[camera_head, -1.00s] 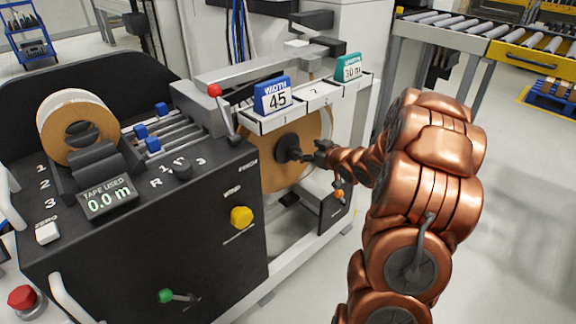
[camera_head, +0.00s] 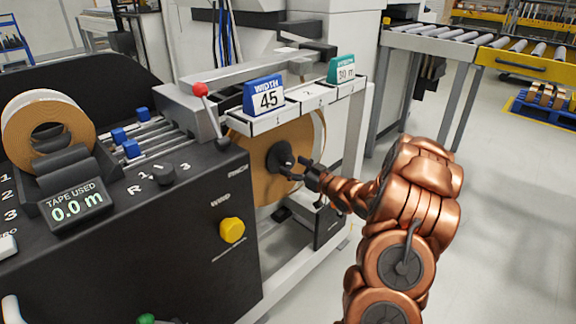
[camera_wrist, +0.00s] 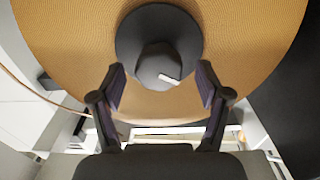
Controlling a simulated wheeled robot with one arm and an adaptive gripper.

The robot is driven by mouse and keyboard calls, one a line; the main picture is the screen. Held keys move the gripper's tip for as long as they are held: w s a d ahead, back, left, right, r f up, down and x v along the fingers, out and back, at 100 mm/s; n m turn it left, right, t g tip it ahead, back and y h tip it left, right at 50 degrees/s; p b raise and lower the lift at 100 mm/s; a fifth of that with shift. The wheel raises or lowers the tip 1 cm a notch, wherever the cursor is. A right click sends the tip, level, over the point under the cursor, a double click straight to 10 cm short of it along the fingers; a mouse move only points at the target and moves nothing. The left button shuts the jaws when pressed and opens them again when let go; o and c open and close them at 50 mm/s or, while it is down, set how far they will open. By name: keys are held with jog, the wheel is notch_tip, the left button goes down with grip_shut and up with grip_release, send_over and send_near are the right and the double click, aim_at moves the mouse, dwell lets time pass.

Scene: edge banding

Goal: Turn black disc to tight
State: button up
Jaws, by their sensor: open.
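The black disc (camera_head: 281,158) sits at the centre of the large brown tape roll on the machine's side. In the wrist view the black disc (camera_wrist: 128,45) is round and flat, with a raised black knob (camera_wrist: 160,65) bearing a short white mark that points to the right and slightly up. My gripper (camera_head: 300,170) is just right of the disc in the head view. In the wrist view my gripper (camera_wrist: 160,82) has its fingers spread, one on each side below the knob, with gaps between them and it. Nothing is held.
The tape roll (camera_head: 262,185) lies close behind the disc. A shelf with a blue "45" sign (camera_head: 264,97) overhangs it. A red-knobbed lever (camera_head: 201,91) and a yellow knob (camera_head: 231,230) are to the left. Open floor (camera_head: 500,210) lies to the right.

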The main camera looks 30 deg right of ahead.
jog(key=shift+x, duration=1.45)
jog(key=c, duration=1.2)
